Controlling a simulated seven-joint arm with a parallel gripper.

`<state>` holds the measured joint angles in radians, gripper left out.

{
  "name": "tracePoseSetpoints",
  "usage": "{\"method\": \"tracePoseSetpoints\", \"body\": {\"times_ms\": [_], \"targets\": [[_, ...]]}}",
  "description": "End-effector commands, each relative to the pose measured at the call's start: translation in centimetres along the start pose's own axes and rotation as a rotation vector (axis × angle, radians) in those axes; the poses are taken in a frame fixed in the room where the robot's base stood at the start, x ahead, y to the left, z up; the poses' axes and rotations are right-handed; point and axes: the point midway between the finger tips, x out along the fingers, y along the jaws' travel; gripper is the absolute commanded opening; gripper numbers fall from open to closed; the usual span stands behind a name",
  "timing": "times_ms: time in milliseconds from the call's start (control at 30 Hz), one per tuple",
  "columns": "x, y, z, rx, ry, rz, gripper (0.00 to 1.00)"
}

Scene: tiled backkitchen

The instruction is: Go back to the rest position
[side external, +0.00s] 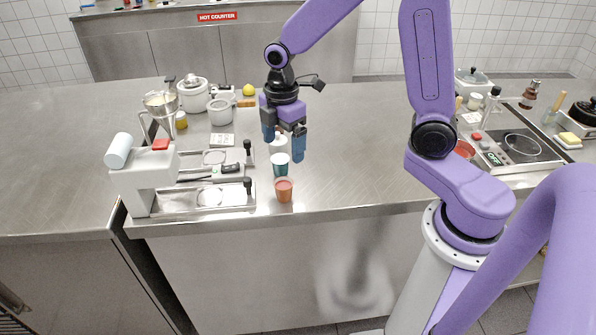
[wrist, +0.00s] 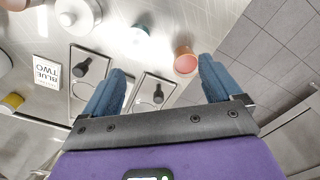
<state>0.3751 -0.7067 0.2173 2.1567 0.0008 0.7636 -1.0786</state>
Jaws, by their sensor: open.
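My gripper (side external: 284,150) hangs over the steel counter (side external: 350,150), pointing down, with its blue fingers spread apart and nothing between them. In the wrist view the two fingers of my gripper (wrist: 160,90) frame bare counter and part of a tray. An orange cup (side external: 284,190) stands near the counter's front edge, below and in front of the fingers; it also shows in the wrist view (wrist: 185,61). A teal cup (side external: 280,165) stands just behind it. A white container (side external: 278,145) is partly hidden behind the fingers.
A white machine (side external: 150,180) and metal trays (side external: 235,200) with black-knobbed tools lie to the left. White pots (side external: 193,95), a funnel (side external: 160,105) and a yellow cup (side external: 181,121) stand behind.

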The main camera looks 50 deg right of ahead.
Motion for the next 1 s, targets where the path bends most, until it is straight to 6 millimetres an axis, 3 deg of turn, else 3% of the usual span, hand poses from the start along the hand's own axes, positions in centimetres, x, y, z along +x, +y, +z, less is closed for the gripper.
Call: {"method": "tracePoseSetpoints", "body": {"times_ms": [400,800,1000], "targets": [[-3.0,-10.6,-1.1,0.131,0.012,0.007,0.92],[-4.5,-20.4,1.6,0.257,0.025,0.004,0.92],[-4.7,-23.1,2.9,0.299,0.028,0.001,0.92]]}}
